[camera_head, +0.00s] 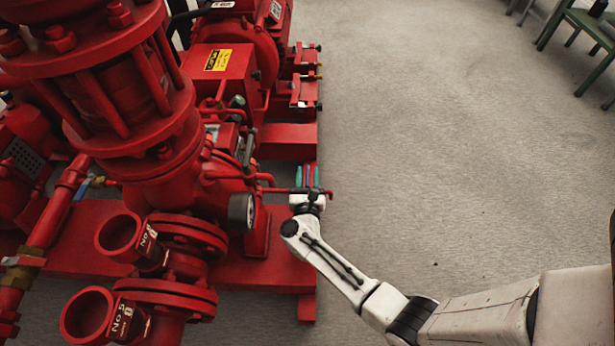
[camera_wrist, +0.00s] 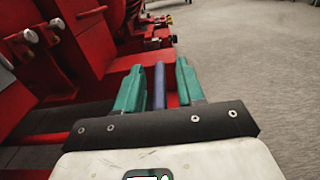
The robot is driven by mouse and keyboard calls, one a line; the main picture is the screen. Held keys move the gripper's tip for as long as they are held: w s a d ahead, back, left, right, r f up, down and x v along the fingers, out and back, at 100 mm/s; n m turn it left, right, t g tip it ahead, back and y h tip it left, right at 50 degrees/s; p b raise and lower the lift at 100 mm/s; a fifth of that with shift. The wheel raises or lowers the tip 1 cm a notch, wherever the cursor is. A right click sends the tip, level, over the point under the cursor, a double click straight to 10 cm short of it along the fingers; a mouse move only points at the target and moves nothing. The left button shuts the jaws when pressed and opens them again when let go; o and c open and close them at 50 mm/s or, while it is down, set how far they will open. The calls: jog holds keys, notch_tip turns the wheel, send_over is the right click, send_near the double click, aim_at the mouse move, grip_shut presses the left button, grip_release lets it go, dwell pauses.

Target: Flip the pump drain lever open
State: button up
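My gripper (camera_head: 307,172) is at the right side of the red pump, its two green fingers spread apart. In the wrist view, the open gripper (camera_wrist: 159,78) has a slim blue bar (camera_wrist: 159,86) between its fingers, with a gap on each side. The bar looks like a lever handle, but I cannot tell for sure that it is the pump drain lever. The bar's base is hidden behind my gripper's dark crosspiece. In the head view the blue bar cannot be made out; red shows between the fingers.
The red pump (camera_head: 160,170) with its flanges fills the left. A round gauge (camera_head: 241,212) and a thin red pipe (camera_head: 240,176) lie left of my gripper. A red base frame (camera_head: 262,275) is below. Open grey floor (camera_head: 430,130) lies right, with a green chair (camera_head: 590,25) far off.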

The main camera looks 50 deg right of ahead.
grip_shut()
dwell(0.6)
